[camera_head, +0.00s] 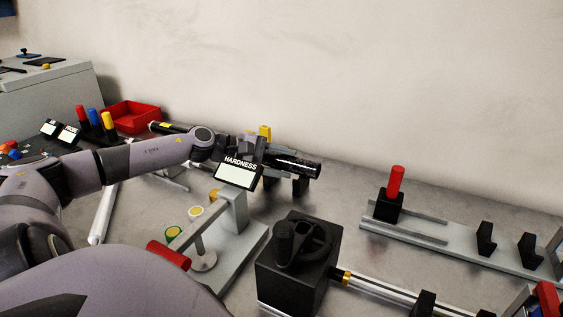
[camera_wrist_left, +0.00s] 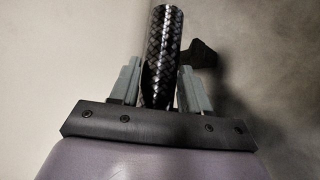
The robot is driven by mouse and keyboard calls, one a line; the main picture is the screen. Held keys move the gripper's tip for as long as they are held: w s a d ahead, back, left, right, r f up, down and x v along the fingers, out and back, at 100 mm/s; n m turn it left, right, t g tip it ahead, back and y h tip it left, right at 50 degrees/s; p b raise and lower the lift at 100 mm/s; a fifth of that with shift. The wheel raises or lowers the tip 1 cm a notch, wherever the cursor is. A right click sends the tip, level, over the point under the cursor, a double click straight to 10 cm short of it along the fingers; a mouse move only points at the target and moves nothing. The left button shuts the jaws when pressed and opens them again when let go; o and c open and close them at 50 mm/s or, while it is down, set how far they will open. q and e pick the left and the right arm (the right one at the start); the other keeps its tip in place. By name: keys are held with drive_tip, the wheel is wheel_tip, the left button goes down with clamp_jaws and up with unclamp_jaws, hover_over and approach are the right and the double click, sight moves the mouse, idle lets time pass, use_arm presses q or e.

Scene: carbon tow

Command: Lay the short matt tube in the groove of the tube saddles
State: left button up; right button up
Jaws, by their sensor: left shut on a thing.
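A dark tube (camera_head: 300,165) with a glossy woven pattern lies roughly level at the far side of the bench. It also fills the middle of the left wrist view (camera_wrist_left: 165,45). My left gripper (camera_head: 262,150) is shut on this tube, with one grey finger on each side of it. Black saddle blocks (camera_head: 300,187) stand right under the tube, and I cannot tell whether it touches them. A black block edge (camera_wrist_left: 200,54) shows beside the tube in the left wrist view. The hardness display hides part of the saddles. My right gripper is not in view.
The hardness tester (camera_head: 237,174) stands in front of the saddles. A black box with a handwheel (camera_head: 298,268) is nearer. A rail with black blocks (camera_head: 470,245) runs at right. A red tray (camera_head: 132,115) sits at back left. Bare bench lies right of the tube.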

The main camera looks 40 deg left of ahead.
use_arm(q)
drive_tip(key=shift+f+b, duration=0.4)
drive_tip(key=shift+b, duration=0.05)
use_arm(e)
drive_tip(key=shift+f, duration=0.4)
use_arm(q)
drive_tip(key=o, duration=1.1)
drive_tip(key=shift+o, duration=0.2)
